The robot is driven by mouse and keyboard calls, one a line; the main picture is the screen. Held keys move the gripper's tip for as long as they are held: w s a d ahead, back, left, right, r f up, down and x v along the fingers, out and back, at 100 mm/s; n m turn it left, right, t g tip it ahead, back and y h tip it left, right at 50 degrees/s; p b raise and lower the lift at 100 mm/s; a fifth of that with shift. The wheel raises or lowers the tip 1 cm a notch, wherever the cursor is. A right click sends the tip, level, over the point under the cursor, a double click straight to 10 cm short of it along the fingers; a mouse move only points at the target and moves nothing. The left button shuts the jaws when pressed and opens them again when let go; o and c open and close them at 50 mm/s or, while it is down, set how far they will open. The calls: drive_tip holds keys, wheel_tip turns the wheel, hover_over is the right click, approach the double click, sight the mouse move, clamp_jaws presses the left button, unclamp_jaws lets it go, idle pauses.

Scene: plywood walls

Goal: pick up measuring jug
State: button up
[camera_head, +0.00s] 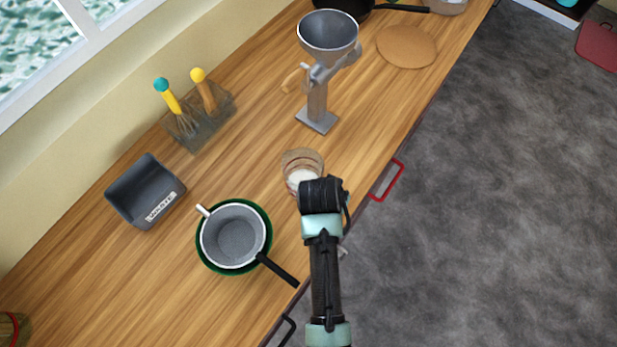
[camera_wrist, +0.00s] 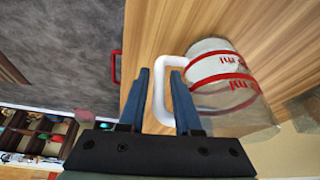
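The measuring jug (camera_head: 301,160) is clear with a whitish inside and stands on the wooden counter near its front edge. In the wrist view the jug (camera_wrist: 222,88) shows red markings and a white handle (camera_wrist: 160,90). My gripper (camera_wrist: 159,74) is open. Its two blue fingers lie on either side of the handle's outer bar, with visible gaps. In the head view my wrist covers the jug's near side and the fingertips are hidden.
A white-rimmed pot (camera_head: 233,236) on a green mat stands left of the jug. A grey bin (camera_head: 146,192), a utensil holder (camera_head: 197,121) and a metal funnel device (camera_head: 318,100) stand farther back. A red handle (camera_head: 389,181) juts from the counter front. Counter behind the jug is clear.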

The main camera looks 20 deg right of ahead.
drive_tip(key=shift+w+d+f, duration=0.1)
drive_tip(key=shift+f, duration=0.15)
drive_tip(key=shift+c, duration=0.3)
clamp_jaws()
idle(1.0)
